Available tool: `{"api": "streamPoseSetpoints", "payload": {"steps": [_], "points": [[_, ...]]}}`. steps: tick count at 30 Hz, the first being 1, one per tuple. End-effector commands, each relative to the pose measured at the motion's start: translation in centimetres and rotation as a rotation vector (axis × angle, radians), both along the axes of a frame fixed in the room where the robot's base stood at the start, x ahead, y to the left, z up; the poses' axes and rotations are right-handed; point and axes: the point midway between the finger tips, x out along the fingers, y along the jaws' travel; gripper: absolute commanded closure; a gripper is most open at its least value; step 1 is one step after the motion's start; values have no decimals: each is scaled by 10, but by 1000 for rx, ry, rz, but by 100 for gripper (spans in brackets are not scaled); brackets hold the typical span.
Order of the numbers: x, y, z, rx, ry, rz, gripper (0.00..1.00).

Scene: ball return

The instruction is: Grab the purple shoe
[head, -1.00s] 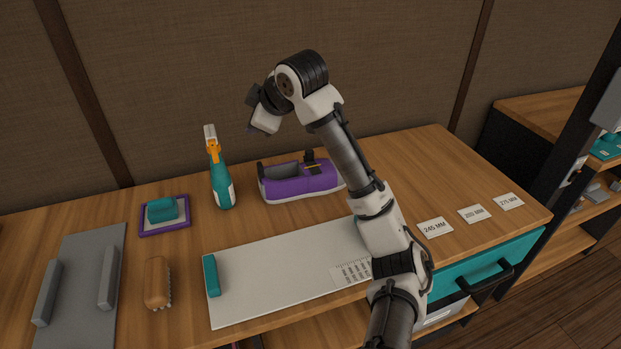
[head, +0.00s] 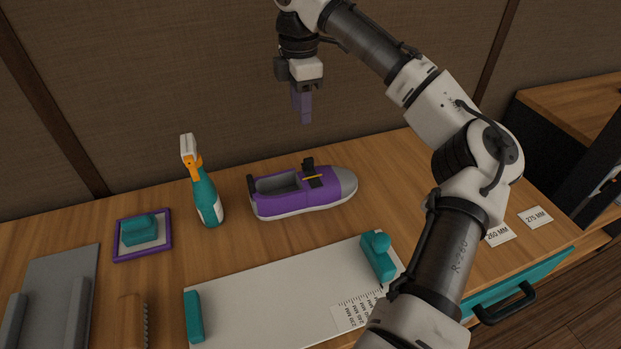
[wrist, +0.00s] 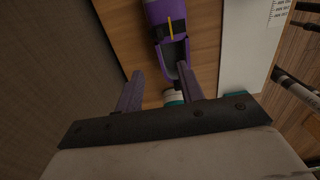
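The purple shoe (head: 300,193) lies on the wooden counter with its grey toe to the right and its opening to the left. It has a grey sole, a black strap and a yellow stripe. My gripper (head: 304,117) hangs above and behind the shoe, pointing down, clear of it. In the wrist view my gripper (wrist: 158,88) shows two purple-grey fingers spread apart with nothing between them touching. The shoe (wrist: 169,35) shows beyond the fingertips, with its open heel end nearest them.
A teal spray bottle (head: 205,197) with an orange and white head stands left of the shoe. A white measuring board (head: 270,297) with teal stops lies in front. A purple-edged tray (head: 127,252) holds a teal block. A brush (head: 131,322) lies front left. Size cards (head: 535,217) lie right.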

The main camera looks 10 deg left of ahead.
Motion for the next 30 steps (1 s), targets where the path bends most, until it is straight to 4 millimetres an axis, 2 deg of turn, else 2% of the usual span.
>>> {"api": "streamPoseSetpoints", "payload": {"steps": [10, 20, 27, 30], "points": [[0, -1, -63, -2, 1, 0, 62], [1, -3, -90, -1, -1, -2, 62], [2, -4, -123, 0, 0, -1, 62], [2, -4, -130, 1, -1, -1, 62]]}}
